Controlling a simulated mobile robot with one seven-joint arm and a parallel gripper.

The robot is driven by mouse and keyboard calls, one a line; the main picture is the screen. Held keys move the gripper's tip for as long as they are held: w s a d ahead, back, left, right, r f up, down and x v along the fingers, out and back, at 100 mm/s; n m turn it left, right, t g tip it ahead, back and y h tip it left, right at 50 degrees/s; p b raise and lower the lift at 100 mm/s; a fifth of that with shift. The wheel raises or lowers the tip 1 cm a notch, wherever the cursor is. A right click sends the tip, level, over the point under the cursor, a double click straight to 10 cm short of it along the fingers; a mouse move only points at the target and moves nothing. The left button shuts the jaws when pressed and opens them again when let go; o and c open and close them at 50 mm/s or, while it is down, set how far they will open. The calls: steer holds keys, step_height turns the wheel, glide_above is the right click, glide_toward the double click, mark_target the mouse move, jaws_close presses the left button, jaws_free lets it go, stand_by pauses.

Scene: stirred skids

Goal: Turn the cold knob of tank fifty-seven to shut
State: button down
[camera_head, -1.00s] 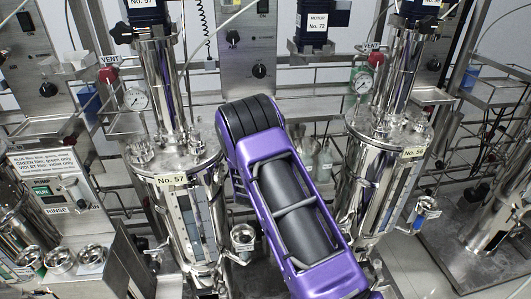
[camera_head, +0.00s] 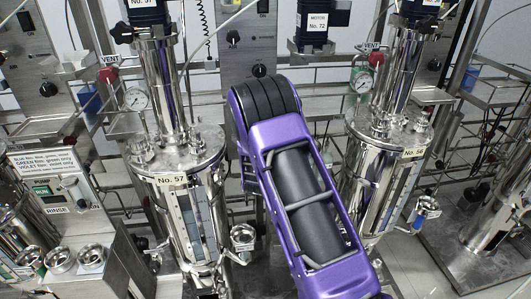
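A cold knob cannot be told apart in this view; the lower part of the tank is small and partly cut off by the frame. My purple arm (camera_head: 301,215) rises from the bottom right to beside the tank's right side, with a gap between them in the picture. My gripper does not show.
A second steel tank (camera_head: 388,135) stands just right of my arm. Steel rails run across the back. A rinse box (camera_head: 62,190) and steel cups (camera_head: 60,260) are at the left. A small steel cup (camera_head: 243,237) sits between tank and arm.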

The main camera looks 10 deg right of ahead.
stand_by(0.3)
steer(key=shift+c, duration=2.2)
jaws_free()
steer(key=p+v, duration=0.1)
steer(key=v, duration=1.6)
steer(key=shift+s+r+p, duration=0.2)
steer(key=shift+p, duration=0.15)
